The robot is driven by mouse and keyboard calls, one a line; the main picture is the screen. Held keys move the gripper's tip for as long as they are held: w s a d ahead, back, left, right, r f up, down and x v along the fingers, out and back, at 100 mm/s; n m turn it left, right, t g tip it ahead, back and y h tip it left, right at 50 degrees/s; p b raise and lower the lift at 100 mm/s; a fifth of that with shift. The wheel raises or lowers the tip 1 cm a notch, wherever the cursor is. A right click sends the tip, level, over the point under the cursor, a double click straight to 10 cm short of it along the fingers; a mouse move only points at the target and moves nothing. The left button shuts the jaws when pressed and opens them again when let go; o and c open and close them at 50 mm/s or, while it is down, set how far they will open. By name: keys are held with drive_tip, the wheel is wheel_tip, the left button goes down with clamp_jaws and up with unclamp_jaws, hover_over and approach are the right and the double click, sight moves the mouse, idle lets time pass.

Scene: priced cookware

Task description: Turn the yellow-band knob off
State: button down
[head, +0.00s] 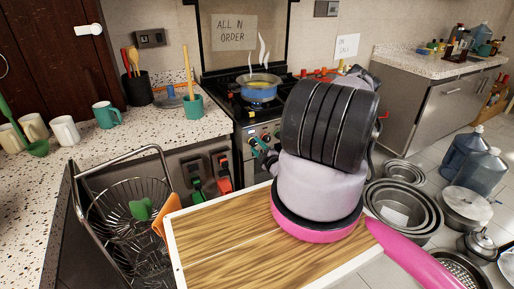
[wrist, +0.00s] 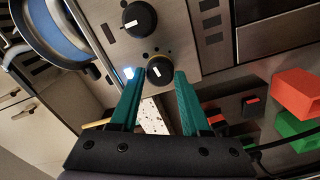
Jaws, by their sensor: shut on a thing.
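The stove front (head: 262,124) has a row of dark knobs. In the wrist view, a round black knob (wrist: 160,70) with a pale pointer mark sits between the teal fingertips of my gripper (wrist: 159,73), which is shut on it. A yellowish edge shows close to this knob, but a full band around it cannot be made out. A second, larger black knob (wrist: 140,20) is above it, and a small blue-white light glows to its left. In the head view my arm hides most of the gripper and part of the knob row.
A steaming blue pot (head: 259,87) stands on the cooktop. Red and green hanging switches or tags (head: 222,171) are right of the fingers in the wrist view. A wooden board (head: 205,250), a wire rack (head: 140,190) and floor pans (head: 405,205) surround my arm.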

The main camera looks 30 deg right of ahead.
drive_tip(key=n, duration=0.4)
drive_tip(key=shift+s+f+n, duration=0.1)
drive_tip(key=shift+n, duration=0.2)
drive_tip(key=n, duration=0.3)
drive_tip(key=shift+n, duration=0.4)
drive_tip(key=n, duration=0.4)
drive_tip(key=shift+n, duration=1.8)
drive_tip(key=shift+c, duration=1.9)
unclamp_jaws()
